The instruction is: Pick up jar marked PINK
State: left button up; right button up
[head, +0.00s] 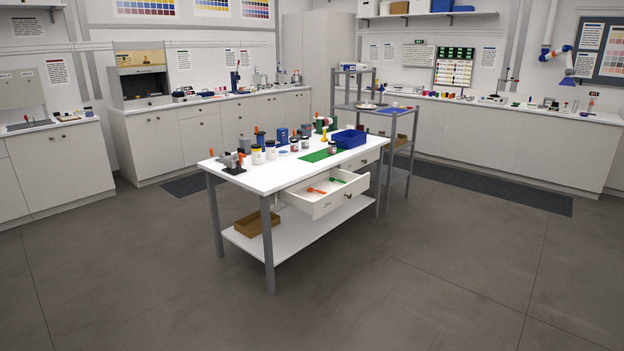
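Several small jars stand on the white worktable (285,171) in the middle of the room. Near its left part are a jar with a pale label (258,156) and another beside it (270,151). Two more jars, a dark-lidded one (294,145) and its neighbour (305,142), stand near the middle. One jar with a reddish label (332,149) stands by the green mat (314,156). The labels are too small to read, so I cannot tell which is marked PINK. Neither of my grippers is in view.
A blue bin (348,138) stands at the table's right end. An open drawer (326,192) with orange and green tools juts out from the front. A grey shelf rack (397,152) stands behind the right end. The floor (420,290) in front is clear.

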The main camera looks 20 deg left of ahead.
aim_at(333, 146)
jog(key=i+j+u, duration=0.1)
jog(key=i+j, duration=0.3)
jog(key=i+j+u, duration=0.1)
jog(key=i+j, duration=0.25)
jog(key=i, duration=0.15)
jog(key=i+j+u, duration=0.1)
jog(key=i+j, duration=0.2)
jog(key=i, duration=0.2)
jog(key=i+j+u, duration=0.1)
jog(key=i+j, duration=0.15)
jog(key=i, duration=0.25)
